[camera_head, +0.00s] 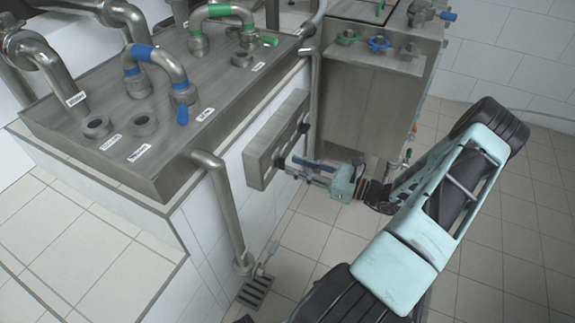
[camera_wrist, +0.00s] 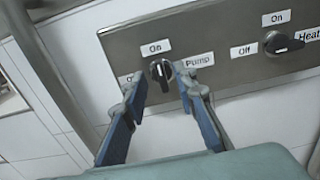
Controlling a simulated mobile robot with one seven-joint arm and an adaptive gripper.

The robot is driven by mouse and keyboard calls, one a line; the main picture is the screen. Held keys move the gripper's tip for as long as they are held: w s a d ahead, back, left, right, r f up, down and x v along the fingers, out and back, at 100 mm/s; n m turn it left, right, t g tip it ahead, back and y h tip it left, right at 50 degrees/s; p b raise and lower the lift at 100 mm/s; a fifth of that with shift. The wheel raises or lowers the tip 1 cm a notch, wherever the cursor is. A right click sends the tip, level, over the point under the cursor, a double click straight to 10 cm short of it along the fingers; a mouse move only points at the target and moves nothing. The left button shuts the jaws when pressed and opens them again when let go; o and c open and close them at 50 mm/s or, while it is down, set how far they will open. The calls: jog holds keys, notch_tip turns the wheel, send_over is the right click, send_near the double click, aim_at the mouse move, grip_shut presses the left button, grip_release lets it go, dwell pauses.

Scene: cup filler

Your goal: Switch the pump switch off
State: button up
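The pump switch (camera_wrist: 160,73) is a dark round knob with a light mark, on a grey metal panel (camera_wrist: 222,72) in the wrist view. Its handle stands roughly upright, towards the "On" label above it. A "Pump" label is to its right, and the label to its left is partly hidden by a finger. My gripper (camera_wrist: 158,80) is open, with one blue-grey finger on each side of the knob. I cannot tell whether either finger touches it. In the head view my gripper (camera_head: 289,165) reaches the panel (camera_head: 262,158) on the tiled wall; the knob is hidden there.
A second knob (camera_wrist: 277,43), labelled "Heat", is at the panel's right, turned sideways. In the head view a vertical pipe (camera_head: 228,213) stands left of the panel and a metal cabinet (camera_head: 362,105) behind it.

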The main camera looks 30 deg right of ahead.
aim_at(285, 162)
jog(key=shift+x, duration=1.75)
grip_shut()
